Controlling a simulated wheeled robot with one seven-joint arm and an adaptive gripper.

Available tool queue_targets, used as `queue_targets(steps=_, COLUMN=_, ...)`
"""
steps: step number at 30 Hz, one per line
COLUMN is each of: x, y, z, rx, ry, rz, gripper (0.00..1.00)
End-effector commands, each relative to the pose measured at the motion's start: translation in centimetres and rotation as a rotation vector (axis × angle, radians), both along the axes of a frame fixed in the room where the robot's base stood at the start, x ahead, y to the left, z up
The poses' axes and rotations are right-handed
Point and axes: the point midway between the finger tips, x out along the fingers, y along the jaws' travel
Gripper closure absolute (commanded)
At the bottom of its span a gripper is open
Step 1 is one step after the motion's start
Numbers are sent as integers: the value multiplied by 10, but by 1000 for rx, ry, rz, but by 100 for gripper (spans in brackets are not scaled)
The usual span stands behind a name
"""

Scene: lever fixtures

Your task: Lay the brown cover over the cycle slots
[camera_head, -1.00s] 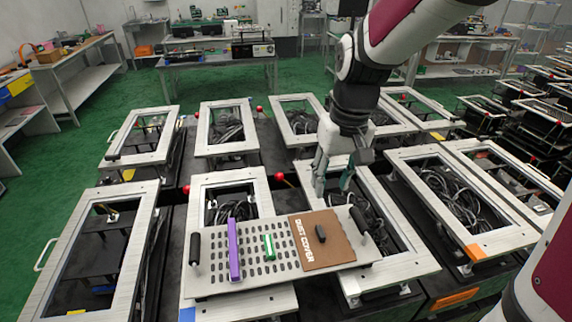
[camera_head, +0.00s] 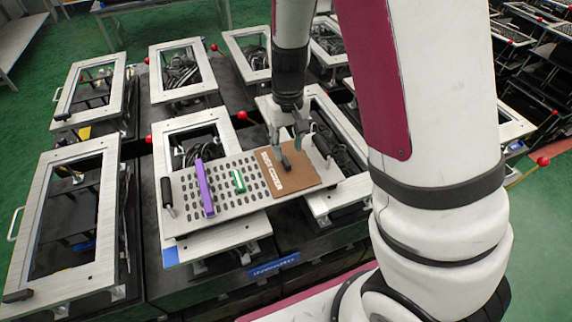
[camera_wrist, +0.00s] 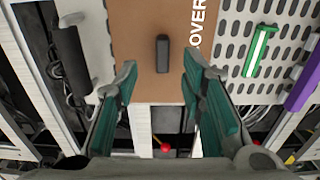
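The brown cover (camera_head: 296,181) lies flat on the right end of the pale slotted plate (camera_head: 230,207), with white lettering along its left edge. Its black knob (camera_wrist: 162,54) stands up from the cover. The cycle slots (camera_head: 252,180) show as rows of dark oval holes left of the cover, uncovered. My gripper (camera_head: 287,155) is over the cover, close to the knob. In the wrist view my gripper (camera_wrist: 160,92) is open, with its green-padded fingers apart and the knob ahead between them, not gripped.
A purple bar (camera_head: 205,187) and a green block (camera_head: 239,181) stand on the slotted area. Black handles rise at the plate's left end (camera_head: 167,194) and right end (camera_head: 321,145). Metal frames with red knobs surround the plate.

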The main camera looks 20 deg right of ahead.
Motion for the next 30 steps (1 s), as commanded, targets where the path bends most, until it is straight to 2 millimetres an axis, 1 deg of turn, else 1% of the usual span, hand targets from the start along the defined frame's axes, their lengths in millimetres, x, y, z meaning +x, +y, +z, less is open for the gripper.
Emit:
queue_targets(steps=2, x=-1, y=0, z=-5, rx=-1, ry=3, rz=0, gripper=63)
queue_targets(steps=12, x=0, y=3, z=-46, rx=0, ry=3, rz=-1, gripper=63)
queue_targets(steps=16, x=1, y=3, z=-52, rx=0, ry=0, rz=-1, gripper=63)
queue_targets(steps=22, x=1, y=3, z=-52, rx=0, ry=0, rz=0, gripper=63)
queue_targets(steps=23, x=1, y=3, z=-52, rx=0, ry=0, rz=0, gripper=70)
queue_targets(steps=24, x=1, y=3, z=-52, rx=0, ry=0, rz=0, gripper=79)
queue_targets(steps=27, x=1, y=3, z=-52, rx=0, ry=0, rz=0, gripper=100)
queue_targets(steps=30, x=1, y=3, z=-52, rx=0, ry=0, rz=0, gripper=100)
